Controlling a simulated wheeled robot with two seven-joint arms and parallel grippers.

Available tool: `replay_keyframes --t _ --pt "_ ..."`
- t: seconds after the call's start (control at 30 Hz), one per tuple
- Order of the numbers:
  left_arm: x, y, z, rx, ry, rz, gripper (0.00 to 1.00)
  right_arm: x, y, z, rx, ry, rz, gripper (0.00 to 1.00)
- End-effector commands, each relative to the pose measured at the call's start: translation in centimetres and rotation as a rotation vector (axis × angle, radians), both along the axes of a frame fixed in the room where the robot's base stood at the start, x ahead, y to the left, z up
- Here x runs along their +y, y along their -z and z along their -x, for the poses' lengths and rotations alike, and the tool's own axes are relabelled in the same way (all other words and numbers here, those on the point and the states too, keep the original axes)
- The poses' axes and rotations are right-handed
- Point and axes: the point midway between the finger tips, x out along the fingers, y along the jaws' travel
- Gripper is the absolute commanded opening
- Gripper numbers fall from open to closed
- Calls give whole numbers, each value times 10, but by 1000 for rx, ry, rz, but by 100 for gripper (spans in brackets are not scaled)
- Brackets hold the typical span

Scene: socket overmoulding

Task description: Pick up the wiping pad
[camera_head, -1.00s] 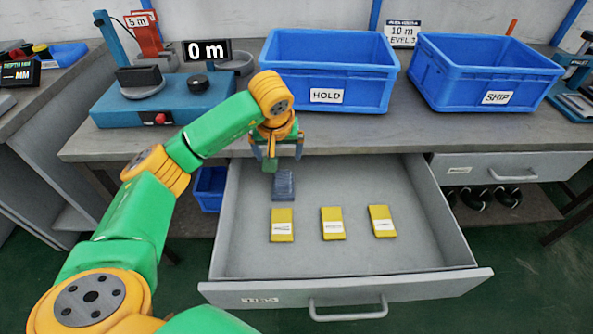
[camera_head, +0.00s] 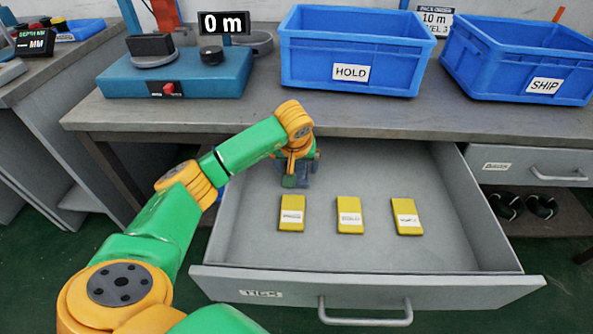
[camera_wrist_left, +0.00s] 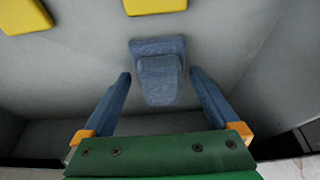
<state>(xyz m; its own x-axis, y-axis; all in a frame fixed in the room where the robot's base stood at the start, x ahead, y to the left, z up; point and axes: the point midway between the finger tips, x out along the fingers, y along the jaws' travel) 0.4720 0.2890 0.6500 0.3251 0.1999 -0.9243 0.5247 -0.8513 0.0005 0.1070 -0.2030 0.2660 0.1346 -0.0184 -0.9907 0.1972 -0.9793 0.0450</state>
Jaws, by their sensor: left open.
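The wiping pad (camera_wrist_left: 158,82) is a blue-grey block with a raised upper part. It lies on the floor of the open drawer (camera_head: 365,300). In the left wrist view it sits between the two blue fingers of my left gripper (camera_wrist_left: 160,75), with a gap on each side. In the head view my left gripper (camera_head: 297,178) points down into the drawer's back left part and mostly hides the pad. The gripper is open and holds nothing. I cannot tell the exact height of the fingertips over the drawer floor. My right gripper is not in view.
Yellow labelled blocks (camera_head: 291,213), (camera_head: 349,215) and (camera_head: 406,216) lie in front of the gripper. The drawer's right half is mostly clear. Blue HOLD (camera_head: 310,72) and SHIP (camera_head: 500,75) bins stand on the bench, left of them a teal device (camera_head: 215,80).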

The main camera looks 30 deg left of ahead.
Motion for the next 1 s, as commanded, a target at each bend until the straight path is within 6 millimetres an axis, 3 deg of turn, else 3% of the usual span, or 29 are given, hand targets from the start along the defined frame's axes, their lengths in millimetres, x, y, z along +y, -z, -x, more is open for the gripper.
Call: replay_keyframes --t 0.17,0.4,0.43,0.47,0.67,0.77,0.87,1.0 --pt "0 0 0 0 0 0 92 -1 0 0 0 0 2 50" --pt "0 -1 0 0 0 -1 28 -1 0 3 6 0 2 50" --pt "0 -1 0 -1 -1 -1 25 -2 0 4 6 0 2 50" --pt "0 -1 0 -1 -1 -1 16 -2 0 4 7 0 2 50" --pt "0 -3 0 -1 -1 -1 16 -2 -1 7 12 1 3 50" --pt "1 -13 0 -2 -2 -3 16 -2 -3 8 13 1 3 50" --pt "1 -36 -1 -4 -3 -2 16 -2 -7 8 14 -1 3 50" --pt "-21 -73 21 -6 4 -3 16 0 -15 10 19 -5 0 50"
